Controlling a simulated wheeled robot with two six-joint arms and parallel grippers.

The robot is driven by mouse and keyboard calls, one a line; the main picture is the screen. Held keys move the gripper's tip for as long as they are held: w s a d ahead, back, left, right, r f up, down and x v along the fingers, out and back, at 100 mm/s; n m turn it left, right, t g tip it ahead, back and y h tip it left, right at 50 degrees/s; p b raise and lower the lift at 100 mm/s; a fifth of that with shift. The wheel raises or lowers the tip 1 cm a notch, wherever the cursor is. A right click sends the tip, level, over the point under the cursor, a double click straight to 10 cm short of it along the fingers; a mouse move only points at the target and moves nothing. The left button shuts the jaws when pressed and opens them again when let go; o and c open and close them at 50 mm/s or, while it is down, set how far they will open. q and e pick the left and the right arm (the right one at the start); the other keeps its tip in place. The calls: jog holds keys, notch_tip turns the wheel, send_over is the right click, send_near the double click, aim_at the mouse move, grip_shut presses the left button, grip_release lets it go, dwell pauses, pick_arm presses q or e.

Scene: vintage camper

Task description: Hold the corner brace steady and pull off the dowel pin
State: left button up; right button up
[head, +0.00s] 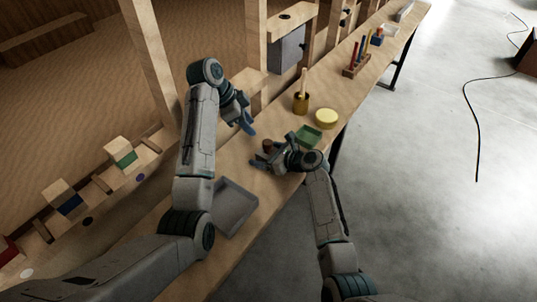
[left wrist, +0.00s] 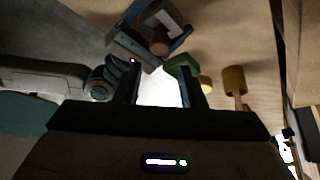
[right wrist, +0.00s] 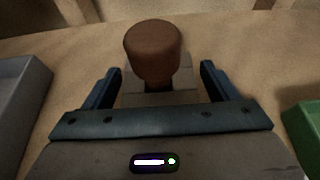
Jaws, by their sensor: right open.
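A brown, round-headed peg, which looks like the dowel pin (right wrist: 154,50), stands upright in a pale wooden piece, likely the corner brace (right wrist: 185,86). The pin also shows in the head view (head: 268,145) and the left wrist view (left wrist: 159,43). My right gripper (head: 262,159) is open, with one finger on either side of the brace and gaps between. The pin's head hides part of the brace. My left gripper (head: 247,125) is open and empty, raised above the bench behind the pin. In the left wrist view its fingers (left wrist: 160,87) are apart.
A grey tray (head: 234,207) lies to the left on the bench and a green tray (head: 309,136) to the right. Wooden posts rise behind the bench.

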aim_at(268, 148)
jog(key=c, duration=1)
pick_arm(q)
jog(key=shift+o, duration=0.6)
pick_arm(e)
jog(key=shift+c, duration=1)
pick_arm(q)
jog(key=shift+o, duration=0.8)
jog(key=shift+w+f, duration=0.1)
jog(key=shift+w+d+f+m+g, duration=0.2)
jog(key=shift+d+f+m, duration=0.4)
jog(key=shift+f, duration=1)
jog(key=shift+w+d+f+m+g, duration=0.1)
jog(key=shift+d+f+m+g, duration=0.3)
jog(key=shift+d+f, duration=0.8)
jog(key=shift+w+d+f+m+g, duration=0.2)
jog(key=shift+d+f+m, duration=0.25)
jog(key=shift+f, duration=1.5)
jog(key=shift+a, duration=0.1)
grip_shut()
jog(key=shift+r, duration=0.1)
